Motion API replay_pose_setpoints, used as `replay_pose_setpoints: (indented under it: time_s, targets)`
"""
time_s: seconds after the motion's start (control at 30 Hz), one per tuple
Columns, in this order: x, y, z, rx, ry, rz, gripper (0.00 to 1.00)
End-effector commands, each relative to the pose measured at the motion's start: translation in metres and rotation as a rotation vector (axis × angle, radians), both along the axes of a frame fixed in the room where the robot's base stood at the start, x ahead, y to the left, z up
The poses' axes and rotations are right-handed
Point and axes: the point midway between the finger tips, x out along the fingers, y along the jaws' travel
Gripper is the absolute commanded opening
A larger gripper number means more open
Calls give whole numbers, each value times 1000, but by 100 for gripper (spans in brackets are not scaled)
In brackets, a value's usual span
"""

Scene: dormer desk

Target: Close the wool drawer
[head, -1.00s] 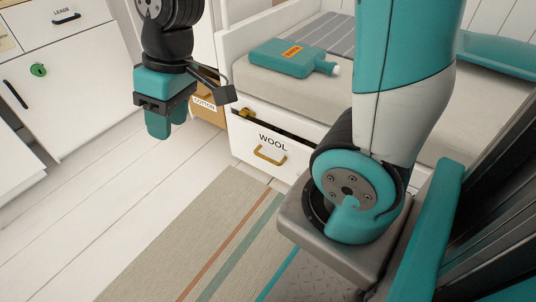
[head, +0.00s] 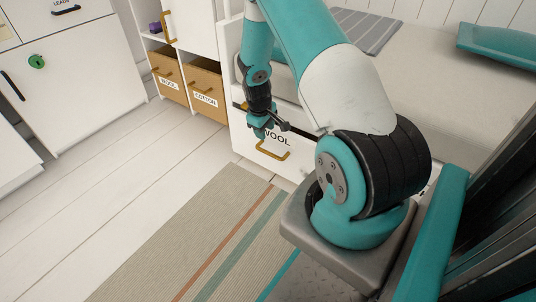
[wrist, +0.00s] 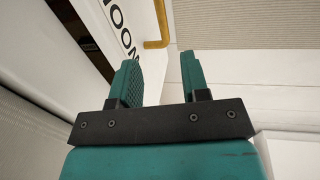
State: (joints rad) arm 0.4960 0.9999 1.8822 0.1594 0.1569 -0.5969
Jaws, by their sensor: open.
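The wool drawer (head: 243,142) is the white drawer under the bench seat, with a black WOOL label and a brass handle (head: 272,152). It stands partly pulled out; in the wrist view a dark gap shows behind the drawer front (wrist: 128,18). My gripper (head: 262,132) is open and empty, pointing down in front of the drawer's upper left part and covering part of the label. In the wrist view the two fingers (wrist: 158,72) are apart, with the label and the brass handle (wrist: 158,32) just beyond them. I cannot tell whether a finger touches the front.
A shelf with tan WOOL (head: 168,83) and COTTON (head: 205,100) boxes stands left of the bench. The bench has a pale cushion (head: 425,75). A striped rug (head: 190,225) lies on the open floor in front. A white cabinet (head: 85,75) stands at the far left.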

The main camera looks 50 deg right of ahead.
Motion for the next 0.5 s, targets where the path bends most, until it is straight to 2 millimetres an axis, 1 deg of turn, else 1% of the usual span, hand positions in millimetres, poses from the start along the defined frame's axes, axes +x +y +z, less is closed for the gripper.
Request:
replay_pose_setpoints:
  time_s: [0.03,0.2,0.4,0.5]
  targets:
    - [-1,-2,-20,2,2,0,42]
    - [0,-9,-59,2,2,0,42]
    - [1,-16,-96,2,1,-1,42]
    - [1,-19,-108,1,0,-1,42]
